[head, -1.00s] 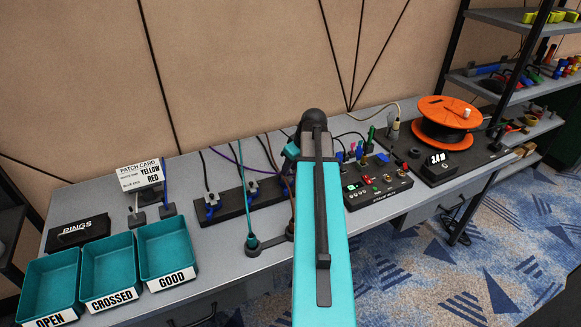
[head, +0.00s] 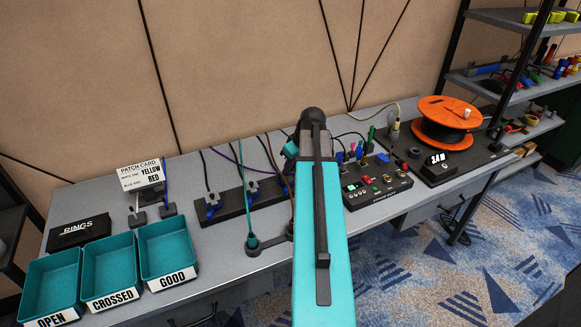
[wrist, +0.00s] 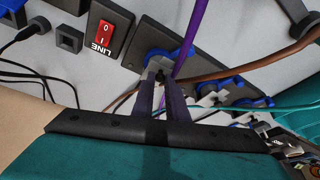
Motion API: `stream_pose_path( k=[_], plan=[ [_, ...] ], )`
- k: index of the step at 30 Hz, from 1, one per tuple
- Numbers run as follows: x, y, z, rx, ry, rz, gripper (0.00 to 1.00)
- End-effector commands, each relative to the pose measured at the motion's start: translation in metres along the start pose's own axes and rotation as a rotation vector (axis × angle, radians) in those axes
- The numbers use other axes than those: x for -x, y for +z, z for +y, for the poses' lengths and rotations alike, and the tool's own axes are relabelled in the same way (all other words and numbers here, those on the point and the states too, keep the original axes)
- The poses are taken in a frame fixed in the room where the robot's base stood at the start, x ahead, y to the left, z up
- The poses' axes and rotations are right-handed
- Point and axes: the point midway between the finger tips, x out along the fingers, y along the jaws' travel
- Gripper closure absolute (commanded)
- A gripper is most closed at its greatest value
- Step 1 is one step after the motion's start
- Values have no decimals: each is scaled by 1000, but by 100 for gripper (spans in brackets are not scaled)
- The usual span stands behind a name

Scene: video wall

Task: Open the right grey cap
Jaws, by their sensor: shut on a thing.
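In the wrist view a small grey cap (wrist: 164,62) sits at a blue-rimmed socket on the black strip, at the end nearest the red switch. My gripper (wrist: 161,76) has its two dark fingers closed on it, with the tips covering part of it. Whether the cap is lifted is too small to tell. More grey caps with blue parts lie further along the strip in the wrist view. In the head view two of them, a middle one (head: 252,187) and a left one (head: 212,199), show on the strip. My arm hides the right one there.
A purple cable (wrist: 190,38) and a brown cable (wrist: 270,66) run close beside my fingers. A red LINE switch (wrist: 104,38) is nearby. Teal trays (head: 110,268) stand at the left; a control box (head: 377,186) and an orange reel (head: 446,112) stand at the right.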

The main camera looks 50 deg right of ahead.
Motion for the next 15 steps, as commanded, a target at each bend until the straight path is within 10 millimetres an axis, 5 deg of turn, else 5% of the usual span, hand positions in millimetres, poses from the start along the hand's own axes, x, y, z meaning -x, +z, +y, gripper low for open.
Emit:
stream_pose_path(
  k=[15],
  plan=[
    [7,-16,7,-28,-70,-183,100]
  ],
)
